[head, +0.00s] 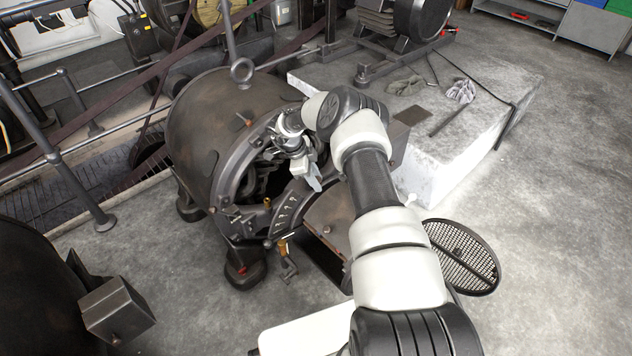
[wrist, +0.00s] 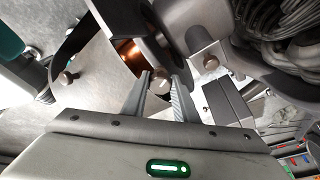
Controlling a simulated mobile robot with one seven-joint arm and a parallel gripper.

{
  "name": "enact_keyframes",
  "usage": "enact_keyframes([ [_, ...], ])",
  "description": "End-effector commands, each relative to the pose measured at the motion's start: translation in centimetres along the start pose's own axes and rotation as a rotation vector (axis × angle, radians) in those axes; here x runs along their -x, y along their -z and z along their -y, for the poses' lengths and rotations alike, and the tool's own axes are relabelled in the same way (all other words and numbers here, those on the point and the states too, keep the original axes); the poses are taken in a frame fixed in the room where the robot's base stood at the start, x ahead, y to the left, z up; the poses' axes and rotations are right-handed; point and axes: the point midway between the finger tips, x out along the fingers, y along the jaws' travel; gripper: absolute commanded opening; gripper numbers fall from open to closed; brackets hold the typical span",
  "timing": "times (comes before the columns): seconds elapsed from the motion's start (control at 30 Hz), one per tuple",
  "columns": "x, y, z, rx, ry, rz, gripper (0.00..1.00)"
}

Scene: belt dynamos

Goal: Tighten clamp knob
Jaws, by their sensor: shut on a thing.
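The clamp knob (wrist: 158,80), a small round metal knob, shows in the wrist view between the fingertips of my gripper (wrist: 160,90). The two grey ridged fingers are shut on it from both sides. In the head view my arm reaches to the open end of the dark cylindrical dynamo (head: 212,125). The knob and the fingertips cannot be made out clearly there.
Similar metal fasteners sit on a plate to the left (wrist: 65,77) and on a bracket to the right (wrist: 210,63) in the wrist view. A round mesh cover (head: 468,258) is right of my arm. A pale plinth (head: 470,125) stands behind. Railings (head: 75,175) run along the left.

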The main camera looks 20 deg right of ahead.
Motion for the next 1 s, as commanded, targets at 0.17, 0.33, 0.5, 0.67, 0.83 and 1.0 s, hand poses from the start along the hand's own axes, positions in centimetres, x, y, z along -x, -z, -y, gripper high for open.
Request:
enact_keyframes([
  [0.17, -0.17, -0.20, -0.01, -0.127, -0.032, 0.003, 0.04],
  [0.33, -0.11, -0.16, 0.02, -0.219, -0.055, 0.003, 0.04],
  [0.5, -0.05, -0.15, 0.03, -0.275, -0.069, 0.003, 0.04],
  [0.67, -0.01, -0.14, 0.06, -0.301, -0.074, 0.004, 0.04],
  [0.83, 0.02, -0.14, 0.07, -0.308, -0.076, 0.004, 0.04],
  [1.0, 0.03, -0.14, 0.08, -0.307, -0.075, 0.004, 0.04],
])
